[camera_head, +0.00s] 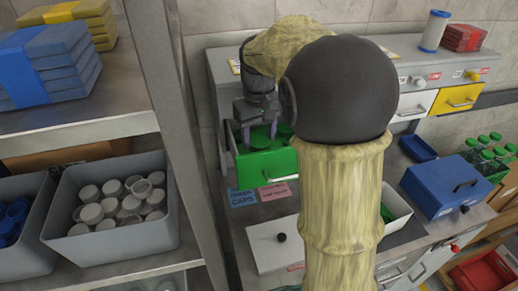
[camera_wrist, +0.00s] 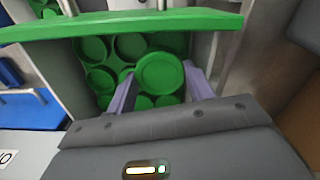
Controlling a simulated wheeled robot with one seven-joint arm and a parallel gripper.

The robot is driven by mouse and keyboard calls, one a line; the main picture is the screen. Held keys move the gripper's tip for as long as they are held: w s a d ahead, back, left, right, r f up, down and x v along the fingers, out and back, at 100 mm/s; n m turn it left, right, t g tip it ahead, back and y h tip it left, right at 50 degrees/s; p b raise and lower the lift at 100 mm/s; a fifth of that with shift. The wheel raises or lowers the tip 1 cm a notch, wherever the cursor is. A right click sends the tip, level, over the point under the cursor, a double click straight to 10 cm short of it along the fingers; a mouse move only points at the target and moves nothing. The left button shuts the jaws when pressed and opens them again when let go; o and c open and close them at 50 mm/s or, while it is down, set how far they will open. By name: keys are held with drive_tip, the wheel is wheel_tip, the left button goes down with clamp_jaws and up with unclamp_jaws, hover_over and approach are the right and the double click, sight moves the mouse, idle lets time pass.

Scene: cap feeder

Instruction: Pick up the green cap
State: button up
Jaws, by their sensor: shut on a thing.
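My gripper (camera_wrist: 161,80) is shut on a green cap (camera_wrist: 160,74), with one pale purple finger on each side of it. The cap is round and faces the wrist camera. Several more green caps (camera_wrist: 97,79) lie behind it in the open green drawer (camera_wrist: 120,25). In the head view, my gripper (camera_head: 259,134) points down into the green drawer (camera_head: 268,164). The held cap cannot be made out clearly there. I cannot tell whether the held cap is clear of the others.
A blue part (camera_wrist: 30,108) lies left of the drawer in the wrist view. Blue and pink labels (camera_head: 242,197) lie below the drawer. A blue box (camera_head: 445,190) and green-capped bottles (camera_head: 485,150) stand at right.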

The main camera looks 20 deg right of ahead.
sight(260, 141)
wheel_tip(260, 141, up, 5)
drive_tip(key=shift+r, duration=0.1)
drive_tip(key=shift+w, duration=0.1)
idle(0.4)
drive_tip(key=shift+s, duration=0.25)
